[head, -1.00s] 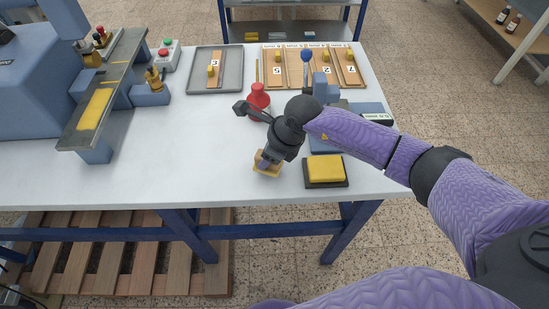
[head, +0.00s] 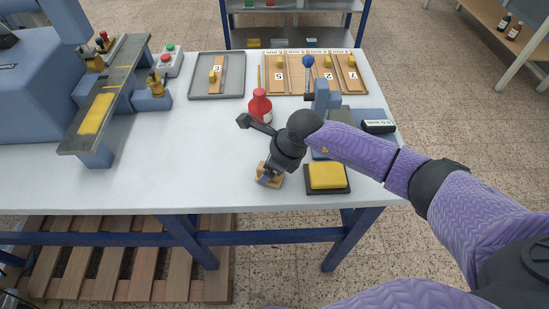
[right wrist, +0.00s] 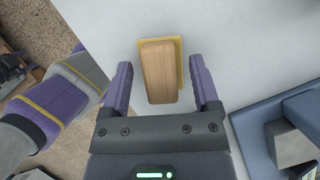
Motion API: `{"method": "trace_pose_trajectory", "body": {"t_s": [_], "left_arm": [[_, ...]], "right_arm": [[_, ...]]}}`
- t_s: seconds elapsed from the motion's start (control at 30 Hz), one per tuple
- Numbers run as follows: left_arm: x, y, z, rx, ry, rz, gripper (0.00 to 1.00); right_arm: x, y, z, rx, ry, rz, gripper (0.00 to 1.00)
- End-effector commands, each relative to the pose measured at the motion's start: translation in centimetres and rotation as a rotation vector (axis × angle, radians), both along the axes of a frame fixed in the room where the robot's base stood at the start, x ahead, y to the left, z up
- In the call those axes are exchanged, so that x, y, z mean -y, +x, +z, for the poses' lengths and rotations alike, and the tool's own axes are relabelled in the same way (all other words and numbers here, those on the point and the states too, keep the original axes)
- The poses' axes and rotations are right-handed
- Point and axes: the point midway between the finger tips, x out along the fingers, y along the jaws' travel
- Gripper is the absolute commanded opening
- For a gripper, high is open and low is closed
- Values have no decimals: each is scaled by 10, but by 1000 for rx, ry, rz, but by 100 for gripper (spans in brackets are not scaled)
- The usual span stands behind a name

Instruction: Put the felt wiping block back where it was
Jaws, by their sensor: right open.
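The felt wiping block (right wrist: 168,75), a wooden block on a yellow felt base, lies on the white bench top near its front edge. In the head view the block (head: 262,178) is partly hidden by my right gripper (head: 270,172). In the right wrist view my right gripper (right wrist: 160,66) is open, with one finger on each side of the block and a visible gap on both sides. A yellow pad (head: 327,175) on a dark tray lies just right of the block. My left gripper is not in view.
A red bottle (head: 260,105) stands behind the gripper. A grey tray (head: 203,94) and a wooden rack (head: 297,92) with several numbered pieces are at the back. The blue press (head: 35,90) stands at left. The bench's middle left is clear.

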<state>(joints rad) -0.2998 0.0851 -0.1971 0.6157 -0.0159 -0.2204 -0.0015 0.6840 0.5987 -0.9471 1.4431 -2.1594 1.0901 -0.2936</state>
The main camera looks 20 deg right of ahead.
Motion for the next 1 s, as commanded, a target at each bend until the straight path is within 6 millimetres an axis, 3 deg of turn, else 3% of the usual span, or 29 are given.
{"method": "trace_pose_trajectory", "body": {"t_s": [0.3, 0.5, 1.0], "left_arm": [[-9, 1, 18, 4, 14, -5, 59], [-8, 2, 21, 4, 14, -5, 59], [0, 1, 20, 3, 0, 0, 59]], "right_arm": [[25, -18, 74, 5, -4, 1, 78], [36, -27, 104, 2, -2, 0, 78], [35, -29, 108, 2, 6, 1, 78]]}}
